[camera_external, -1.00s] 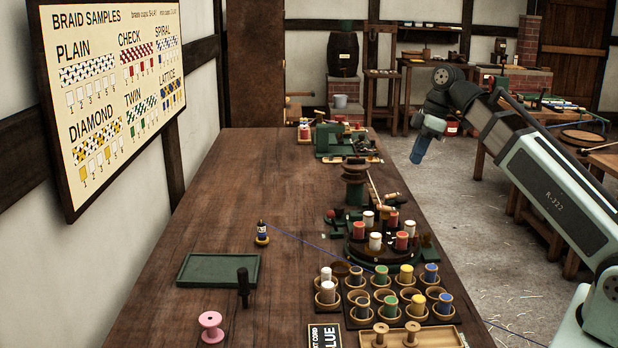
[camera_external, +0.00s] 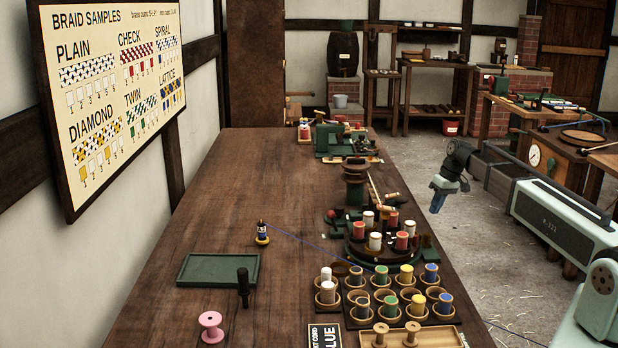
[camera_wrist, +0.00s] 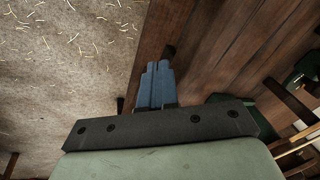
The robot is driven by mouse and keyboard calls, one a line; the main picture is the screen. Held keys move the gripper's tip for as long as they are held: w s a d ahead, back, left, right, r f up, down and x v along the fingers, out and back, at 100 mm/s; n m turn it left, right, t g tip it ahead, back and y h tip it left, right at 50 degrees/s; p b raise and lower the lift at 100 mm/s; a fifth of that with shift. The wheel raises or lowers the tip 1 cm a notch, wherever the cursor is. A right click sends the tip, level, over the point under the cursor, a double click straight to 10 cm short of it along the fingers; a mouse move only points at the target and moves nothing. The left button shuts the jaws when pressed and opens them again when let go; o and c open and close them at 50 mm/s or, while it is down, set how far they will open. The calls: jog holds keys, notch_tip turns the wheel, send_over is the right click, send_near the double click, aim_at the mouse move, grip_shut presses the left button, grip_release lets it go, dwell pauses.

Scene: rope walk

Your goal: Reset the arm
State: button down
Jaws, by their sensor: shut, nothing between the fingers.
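My gripper (camera_external: 437,203) hangs to the right of the long wooden bench (camera_external: 225,215), out over the floor. Its blue fingers point down and are closed together with nothing between them. In the wrist view the two blue fingers (camera_wrist: 157,86) lie side by side, with the straw-strewn floor (camera_wrist: 70,60) on the left and the bench edge and planks (camera_wrist: 225,45) on the right. The arm reaches in from the right side of the external view and is bent low.
A round braiding stand (camera_external: 372,245) with red and white spools stands near the bench's right edge, left of my gripper. Spools in cups (camera_external: 388,296), a green tray (camera_external: 218,270) and a pink spool (camera_external: 210,327) stand nearer. A clock cabinet (camera_external: 540,165) stands behind the arm.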

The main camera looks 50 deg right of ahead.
notch_tip(320, 180, down, 10)
jog(key=d+r+m, duration=0.1)
jog(key=d+m, duration=0.2)
jog(key=m, duration=0.1)
jog(key=s+a+f+m, duration=0.2)
jog(key=a+f+m, duration=0.35)
jog(key=f, duration=0.85)
jog(key=s+a+f+n+g, duration=0.1)
jog(key=s+a+f+n, duration=0.1)
jog(key=s+a+f, duration=0.45)
jog(key=s+a+f+n+g, duration=0.1)
jog(key=s+a+f+n, duration=0.2)
jog(key=a, duration=0.6)
jog(key=s+a+f+n+g, duration=0.2)
jog(key=s+a, duration=0.3)
jog(key=s, duration=0.5)
jog(key=s+a+f+n+g+h, duration=0.1)
jog(key=s+a+f+n+g, duration=0.1)
jog(key=s+a, duration=0.3)
jog(key=s+a+f+n+g+h, duration=0.1)
jog(key=s+a, duration=0.4)
jog(key=s, duration=0.9)
jog(key=shift+s+a+f+n+g, duration=0.35)
jog(key=shift+f+n+g, duration=0.5)
jog(key=shift+n+g, duration=0.35)
